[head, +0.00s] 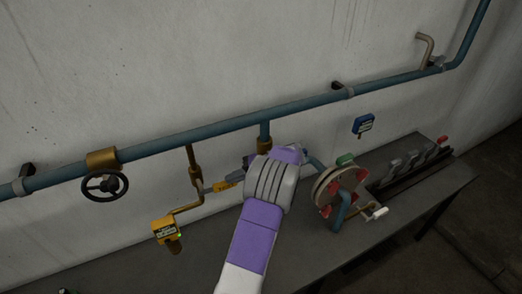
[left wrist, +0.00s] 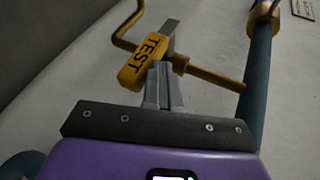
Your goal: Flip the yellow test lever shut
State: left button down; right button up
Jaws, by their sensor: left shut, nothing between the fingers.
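The yellow test lever (head: 222,186) sticks out from a brass branch pipe under the blue wall pipe. In the left wrist view the lever, marked TEST (left wrist: 146,62), lies across my finger line, tilted, joined to a brass pipe piece. My left gripper (head: 238,171) is right beside the lever in the head view and partly hides what lies behind it. Its grey fingers also show in the left wrist view (left wrist: 168,62); they are shut with nothing between them. Whether they touch the lever I cannot tell. My right gripper is not in view.
A yellow box (head: 166,230) hangs left of the lever, and a black handwheel valve (head: 105,184) sits further left. A reel with a crank (head: 340,190) stands on the grey bench (head: 300,250) to the right. A blue wall device (head: 363,125) hangs above.

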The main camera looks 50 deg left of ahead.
pick_arm(q)
jog(key=r+p+v, duration=0.2)
jog(key=v, duration=0.9)
jog(key=s+a+r+p+v, duration=0.1)
jog(key=r+p+v, duration=0.1)
jog(key=v, duration=0.8)
jog(key=shift+r+p, duration=0.25)
jog(key=shift+p, duration=0.25)
